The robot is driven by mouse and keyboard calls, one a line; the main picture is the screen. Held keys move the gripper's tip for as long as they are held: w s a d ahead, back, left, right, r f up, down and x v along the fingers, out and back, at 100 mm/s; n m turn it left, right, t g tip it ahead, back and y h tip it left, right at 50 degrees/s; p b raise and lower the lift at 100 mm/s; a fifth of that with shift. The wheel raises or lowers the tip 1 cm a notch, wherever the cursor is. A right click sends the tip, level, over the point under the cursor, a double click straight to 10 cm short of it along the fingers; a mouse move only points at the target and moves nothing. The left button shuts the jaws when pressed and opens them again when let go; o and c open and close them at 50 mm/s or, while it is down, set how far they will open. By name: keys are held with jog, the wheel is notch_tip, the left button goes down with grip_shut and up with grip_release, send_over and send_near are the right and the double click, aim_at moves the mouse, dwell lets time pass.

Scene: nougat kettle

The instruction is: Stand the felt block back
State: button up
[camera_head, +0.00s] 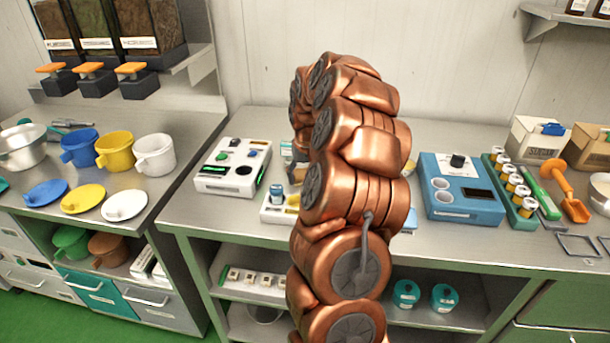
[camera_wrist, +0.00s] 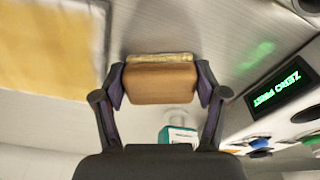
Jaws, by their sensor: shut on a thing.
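The felt block (camera_wrist: 160,84) is a brown wooden block with a pale yellowish layer along one edge, in the middle of the wrist view. My gripper (camera_wrist: 161,88) has one dark finger on each side of it and is shut on it. Grey metal surface lies behind the block; I cannot tell whether the block touches it.
A white instrument (camera_head: 232,168) with a green display stands left of my arm; its display (camera_wrist: 280,90) reads "ZERO FIRST" in the wrist view. A blue instrument (camera_head: 462,205) and a green rack of small jars (camera_head: 510,190) stand to the right. A yellow-tan panel (camera_wrist: 48,48) is close by.

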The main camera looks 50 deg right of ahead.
jog(key=o, duration=0.8)
jog(key=shift+o, duration=0.2)
notch_tip(320, 180, up, 12)
jog(key=s+a+b, duration=0.1)
jog(key=b, duration=0.1)
jog(key=shift+s, duration=0.2)
jog(key=s+a+n+g+y, duration=0.15)
jog(key=s+a, duration=0.25)
jog(key=a, duration=0.8)
jog(key=s+a+n, duration=0.3)
jog(key=a, duration=1)
jog(key=s+a+f, duration=0.2)
jog(key=s+a, duration=0.1)
jog(key=s, duration=0.4)
jog(key=s+a+f+n+g, duration=0.1)
jog(key=s+a+f, duration=0.2)
jog(key=s, duration=0.4)
jog(key=s+a+f+n+g, duration=0.1)
jog(key=s+a+f, duration=0.2)
jog(key=s+a, duration=0.2)
jog(key=shift+s, duration=1.05)
